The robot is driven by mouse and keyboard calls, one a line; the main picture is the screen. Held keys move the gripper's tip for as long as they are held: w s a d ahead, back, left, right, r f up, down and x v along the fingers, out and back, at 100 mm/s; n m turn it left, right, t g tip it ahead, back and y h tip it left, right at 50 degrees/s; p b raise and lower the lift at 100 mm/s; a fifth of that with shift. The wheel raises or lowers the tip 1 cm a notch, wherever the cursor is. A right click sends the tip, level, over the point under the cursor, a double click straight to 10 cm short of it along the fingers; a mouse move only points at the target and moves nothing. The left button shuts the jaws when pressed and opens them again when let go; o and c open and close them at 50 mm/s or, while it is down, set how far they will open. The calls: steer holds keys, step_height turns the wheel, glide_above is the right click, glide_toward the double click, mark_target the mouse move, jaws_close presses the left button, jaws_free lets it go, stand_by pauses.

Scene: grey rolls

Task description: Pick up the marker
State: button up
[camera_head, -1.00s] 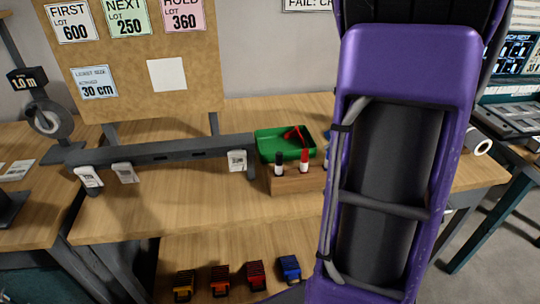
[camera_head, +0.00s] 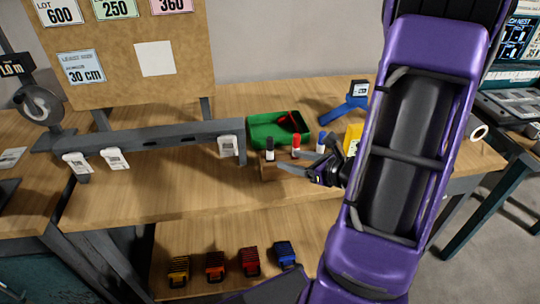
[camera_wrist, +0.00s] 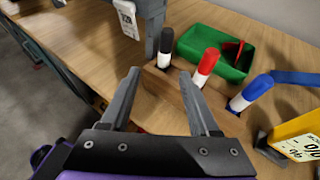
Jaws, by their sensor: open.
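Three markers stand in a wooden block (camera_head: 272,173) on the table: a black-capped one (camera_head: 270,150), a red-capped one (camera_head: 296,143) and a blue-capped one (camera_head: 321,142). In the wrist view they are the black-capped marker (camera_wrist: 165,46), the red-capped marker (camera_wrist: 204,66) and the blue-capped marker (camera_wrist: 250,92). My gripper (camera_head: 289,170) is at the front of the block. In the wrist view my gripper (camera_wrist: 166,85) is open, with nothing between its fingers. The black and red markers lie beyond its fingertips, and the blue one stands to the right.
A green tray (camera_head: 262,125) with a red item stands behind the markers. A blue tool (camera_head: 345,108) and a yellow labelled object (camera_head: 353,137) are to the right. A grey rail (camera_head: 150,140) runs left. Several coloured clips (camera_head: 215,265) lie on the lower shelf.

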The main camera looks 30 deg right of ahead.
mark_target(270, 152)
steer(key=x, duration=0.5)
steer(key=shift+w+f, duration=0.15)
steer(key=shift+w, duration=0.05)
steer(key=shift+d+b+x, duration=0.15)
steer(key=shift+b+x, duration=0.05)
steer(key=shift+x, duration=1.15)
steer(key=shift+d+b+x, duration=0.2)
steer(key=shift+x, duration=1.15)
steer(key=shift+w, duration=0.1)
steer(key=shift+c, duration=0.2)
jaws_close()
